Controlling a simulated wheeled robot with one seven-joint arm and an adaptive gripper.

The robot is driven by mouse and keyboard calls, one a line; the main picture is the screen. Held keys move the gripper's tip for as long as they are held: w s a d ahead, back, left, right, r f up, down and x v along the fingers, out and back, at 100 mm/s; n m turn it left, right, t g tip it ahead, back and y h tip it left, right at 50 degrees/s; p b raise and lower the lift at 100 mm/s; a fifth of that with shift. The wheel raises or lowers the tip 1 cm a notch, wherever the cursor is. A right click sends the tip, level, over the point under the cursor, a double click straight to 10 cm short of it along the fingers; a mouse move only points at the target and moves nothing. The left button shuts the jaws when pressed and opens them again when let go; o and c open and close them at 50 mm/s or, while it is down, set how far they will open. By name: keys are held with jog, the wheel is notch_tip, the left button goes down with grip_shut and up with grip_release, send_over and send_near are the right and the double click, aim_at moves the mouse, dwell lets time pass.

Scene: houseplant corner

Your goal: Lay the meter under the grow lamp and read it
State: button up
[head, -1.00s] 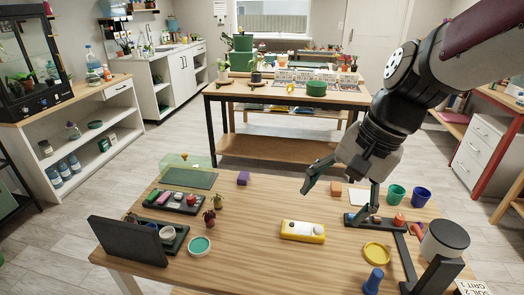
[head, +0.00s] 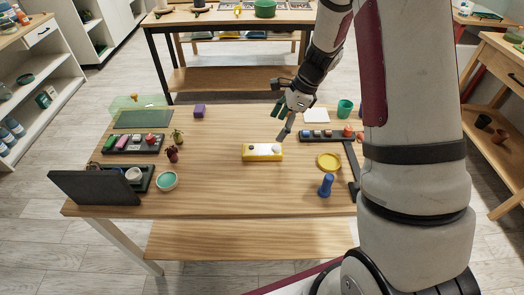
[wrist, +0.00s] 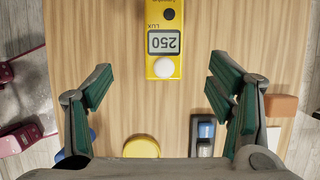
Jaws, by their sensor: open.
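The yellow meter (head: 262,157) lies flat on the middle of the wooden table (head: 225,200). In the wrist view the meter (wrist: 153,73) shows a white round sensor, a dark button and a display that reads 250 upside down, marked LUX. My gripper (head: 282,119) is open and empty, above the table just behind and right of the meter in the head view. In the wrist view the fingers (wrist: 161,76) are spread wide, with the meter's sensor end between them, not touching. The grow lamp cannot be made out now; my arm covers the table's right end.
A dark bar (head: 351,163) runs along the table's right side, partly behind my arm. A yellow disc (head: 328,161) and a blue peg-like piece (head: 326,186) stand right of the meter. Trays, a bowl (head: 167,181) and a dark panel (head: 95,187) fill the left. Wood around the meter is clear.

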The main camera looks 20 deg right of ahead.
send_over(263, 149)
jog(key=s+d, duration=0.2)
jog(key=f, duration=0.6)
jog(key=shift+w+d, duration=0.15)
jog(key=shift+w, duration=0.1)
jog(key=shift+w+x, duration=0.2)
jog(key=shift+x, duration=1.15)
jog(key=shift+w+x, duration=0.2)
jog(key=shift+x, duration=1.1)
jog(key=shift+r, duration=0.1)
jog(key=c, duration=1.5)
jog(key=shift+o, duration=0.2)
